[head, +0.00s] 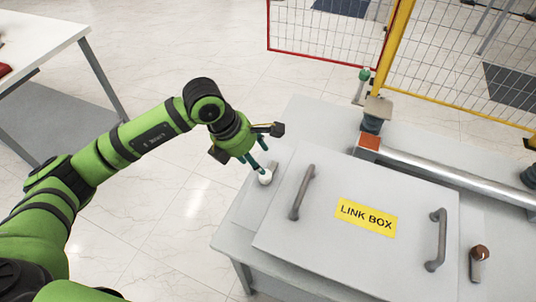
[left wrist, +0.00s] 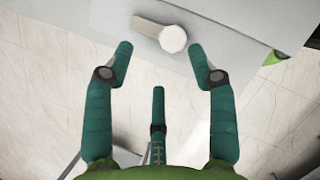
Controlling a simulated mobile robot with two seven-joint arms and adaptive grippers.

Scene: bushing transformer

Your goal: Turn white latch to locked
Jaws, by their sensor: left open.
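The white latch (head: 265,177) sits on the grey surface at the left of the link box lid. In the left wrist view the white latch (left wrist: 172,39) shows a round white knob on a short grey lever, just beyond the fingertips. My left gripper (head: 258,158) is above and beside the latch in the head view. In the left wrist view its teal fingers (left wrist: 159,55) are spread apart with nothing between them. I cannot tell from the head view whether a fingertip touches the knob. My right gripper does not show.
The link box (head: 330,240) has two grey handles and a yellow label (head: 367,216). A brown-knobbed latch (head: 480,254) is at its right. A metal bar (head: 440,172) runs behind the lid. A fence (head: 330,45) stands at the back. A white table (head: 45,25) is at the far left.

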